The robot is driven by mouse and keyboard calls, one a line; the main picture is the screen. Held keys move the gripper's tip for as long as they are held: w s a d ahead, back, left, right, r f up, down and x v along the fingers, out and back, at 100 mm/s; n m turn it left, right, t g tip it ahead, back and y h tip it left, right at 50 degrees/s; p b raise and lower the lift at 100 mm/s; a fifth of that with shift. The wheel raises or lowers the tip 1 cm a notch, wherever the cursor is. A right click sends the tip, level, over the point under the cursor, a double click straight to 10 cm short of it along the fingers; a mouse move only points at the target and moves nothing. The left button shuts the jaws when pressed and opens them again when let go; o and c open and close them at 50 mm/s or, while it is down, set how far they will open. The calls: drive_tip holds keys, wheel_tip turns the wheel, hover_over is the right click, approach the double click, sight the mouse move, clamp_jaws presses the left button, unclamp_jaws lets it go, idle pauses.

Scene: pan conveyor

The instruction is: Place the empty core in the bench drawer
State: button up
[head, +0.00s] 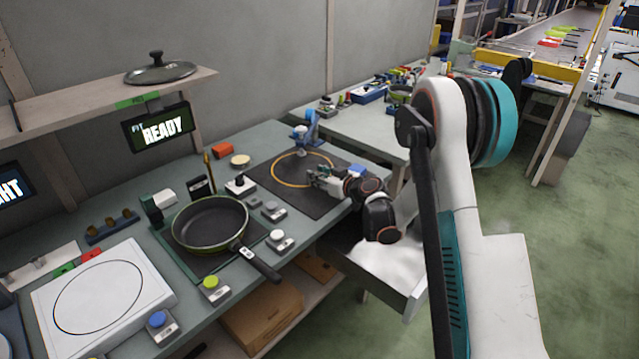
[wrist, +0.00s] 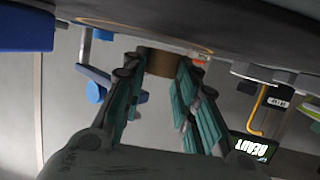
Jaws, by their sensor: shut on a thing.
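The empty core (wrist: 161,62) is a short brown cardboard ring, seen in the wrist view between my fingertips. My gripper (head: 315,178) is shut on it at the dark mat (head: 262,180), inside the yellow ring outline. I cannot tell whether the core touches the mat. In the head view my fingers hide most or all of the core. The bench drawer (head: 412,296) stands pulled open under the bench's right front edge, with a pale inside. My forearm hides part of it. My gripper is above the bench, behind and left of the drawer.
A blue dispenser (head: 301,138) stands just behind my gripper. A frying pan (head: 210,222) and several button boxes stand to the left. A lidded shelf (head: 100,100) hangs over the bench's back left.

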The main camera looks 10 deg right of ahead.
drive_tip(key=shift+f, duration=0.65)
drive_tip(key=o, duration=0.7)
drive_tip(key=shift+f, duration=0.1)
